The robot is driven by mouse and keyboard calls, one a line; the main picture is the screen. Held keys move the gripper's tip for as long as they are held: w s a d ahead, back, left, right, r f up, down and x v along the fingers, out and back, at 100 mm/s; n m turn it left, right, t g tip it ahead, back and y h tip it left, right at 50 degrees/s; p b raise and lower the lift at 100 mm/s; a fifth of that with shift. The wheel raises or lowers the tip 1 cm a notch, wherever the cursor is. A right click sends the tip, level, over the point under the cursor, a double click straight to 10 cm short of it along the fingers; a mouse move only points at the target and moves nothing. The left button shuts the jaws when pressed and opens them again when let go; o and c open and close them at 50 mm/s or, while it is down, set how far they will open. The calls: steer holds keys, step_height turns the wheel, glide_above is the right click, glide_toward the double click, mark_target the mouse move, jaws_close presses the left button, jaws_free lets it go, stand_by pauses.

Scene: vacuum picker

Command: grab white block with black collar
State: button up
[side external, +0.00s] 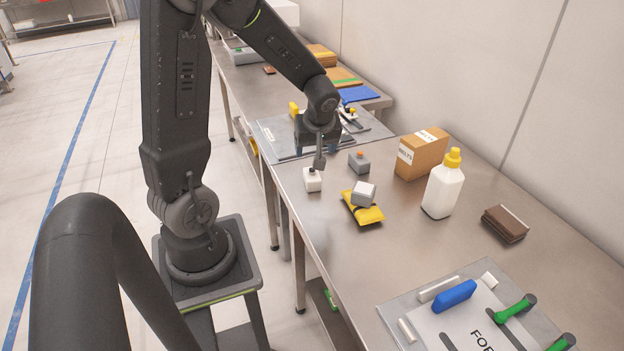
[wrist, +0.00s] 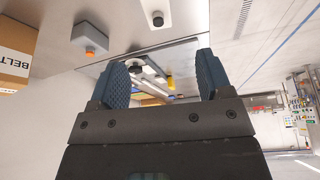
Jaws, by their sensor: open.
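The white block with a black collar (side external: 312,181) stands upright on the steel table, just below my gripper (side external: 317,150) in the side external view. In the wrist view, the white block (wrist: 147,10) shows at the top edge, partly cut off, with its dark round collar toward me. It lies beyond the fingertips, not between them. My gripper (wrist: 160,70) is open, its two blue ridged fingers wide apart and empty. In the side view my wrist partly hides the fingers, and I cannot tell the exact gap to the block.
A grey block with an orange knob (side external: 359,163) stands close on the right; it also shows in the wrist view (wrist: 88,38). A light grey block (side external: 364,194) rests on a yellow packet (side external: 362,212). A cardboard box (side external: 421,155) and white bottle (side external: 442,190) stand farther right.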

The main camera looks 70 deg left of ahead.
mark_target(312, 172)
steer(key=x, duration=1.3)
steer(key=shift+w+d+f, duration=0.1)
steer(key=shift+w+f, duration=0.05)
steer(key=shift+f, duration=0.15)
steer(key=shift+c, duration=0.3)
steer(key=c, duration=1)
steer(key=shift+r, duration=0.1)
